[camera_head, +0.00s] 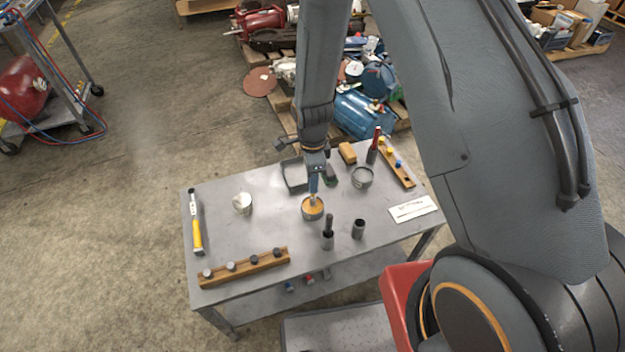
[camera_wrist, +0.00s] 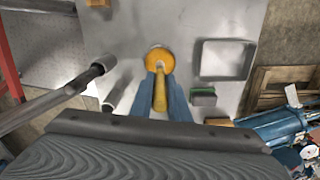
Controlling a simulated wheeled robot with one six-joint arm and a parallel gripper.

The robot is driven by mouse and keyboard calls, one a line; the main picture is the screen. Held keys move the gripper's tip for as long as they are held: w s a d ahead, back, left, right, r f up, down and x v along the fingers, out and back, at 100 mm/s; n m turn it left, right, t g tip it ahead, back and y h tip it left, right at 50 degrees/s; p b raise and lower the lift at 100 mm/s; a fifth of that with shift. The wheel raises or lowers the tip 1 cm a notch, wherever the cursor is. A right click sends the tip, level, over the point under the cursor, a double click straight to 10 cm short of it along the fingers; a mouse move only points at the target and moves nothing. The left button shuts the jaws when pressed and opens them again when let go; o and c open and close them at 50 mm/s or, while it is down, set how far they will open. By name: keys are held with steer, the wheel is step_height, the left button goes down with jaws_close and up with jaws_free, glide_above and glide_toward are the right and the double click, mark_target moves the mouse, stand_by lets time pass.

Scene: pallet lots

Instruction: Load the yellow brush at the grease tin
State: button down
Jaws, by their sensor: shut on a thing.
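The yellow brush (camera_wrist: 160,92) is between the fingers of my gripper (camera_wrist: 164,90), which is shut on its handle. The brush points down at a round tin with amber contents (camera_wrist: 159,56), seemingly the grease tin. In the head view my gripper (camera_head: 313,184) is right above this tin (camera_head: 313,215), and the brush (camera_head: 313,202) reaches to its mouth. The bristles are hidden, so I cannot tell how deep they are in the tin.
Wooden racks (camera_head: 245,267) (camera_head: 402,174) stand front left and right.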

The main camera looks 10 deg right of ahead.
steer(key=shift+f, duration=0.6)
stand_by(2.0)
steer(key=shift+r+p, duration=2.4)
steer(key=shift+r, duration=1.2)
